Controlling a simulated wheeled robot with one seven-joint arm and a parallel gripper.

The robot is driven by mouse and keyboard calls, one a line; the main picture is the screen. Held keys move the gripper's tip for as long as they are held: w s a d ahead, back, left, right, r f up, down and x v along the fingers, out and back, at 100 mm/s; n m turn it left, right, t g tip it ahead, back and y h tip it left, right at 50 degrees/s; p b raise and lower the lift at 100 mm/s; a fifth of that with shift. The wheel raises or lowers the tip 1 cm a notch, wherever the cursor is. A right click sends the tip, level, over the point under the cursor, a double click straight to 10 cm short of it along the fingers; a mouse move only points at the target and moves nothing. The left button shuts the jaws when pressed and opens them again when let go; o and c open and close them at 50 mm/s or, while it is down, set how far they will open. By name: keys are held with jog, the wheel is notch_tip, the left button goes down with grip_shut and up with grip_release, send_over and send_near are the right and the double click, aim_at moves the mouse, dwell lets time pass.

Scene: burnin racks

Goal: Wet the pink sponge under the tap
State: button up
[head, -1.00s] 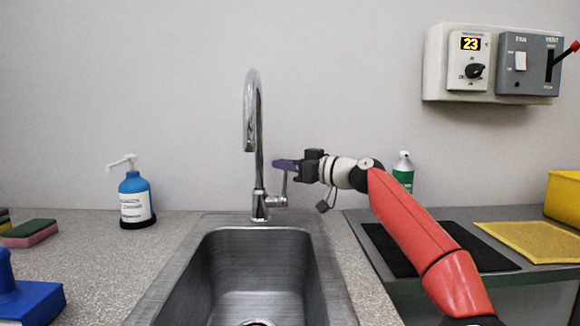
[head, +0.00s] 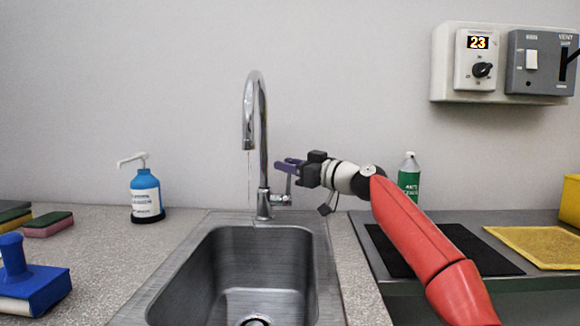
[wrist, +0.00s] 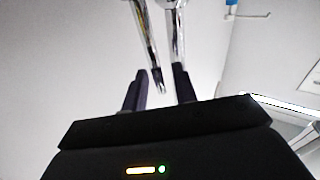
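The pink sponge (head: 48,225), with a dark green top, lies on the counter at the left in the head view. The chrome tap (head: 264,150) stands behind the sink (head: 205,262). A thin stream of water (head: 249,175) falls from its spout. My gripper (head: 283,163) is at the tap's lever (head: 288,184), right of the tap's column. In the wrist view, the two dark fingers of my gripper (wrist: 160,88) stand apart, with the lever's end (wrist: 157,80) between them. I cannot tell whether either finger touches it. No sponge is in my gripper.
A blue pump bottle (head: 146,194), a yellow-and-green sponge (head: 14,216) and a blue-handled scrubber (head: 30,285) are on the left counter. A green bottle (head: 408,178), a black mat (head: 450,250) and a yellow cloth (head: 535,245) are at the right. A control panel (head: 500,62) hangs above.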

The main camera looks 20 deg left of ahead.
jog(key=b+v, duration=0.4)
jog(key=v, duration=0.3)
jog(key=shift+s+d, duration=0.15)
jog(key=shift+d, duration=0.25)
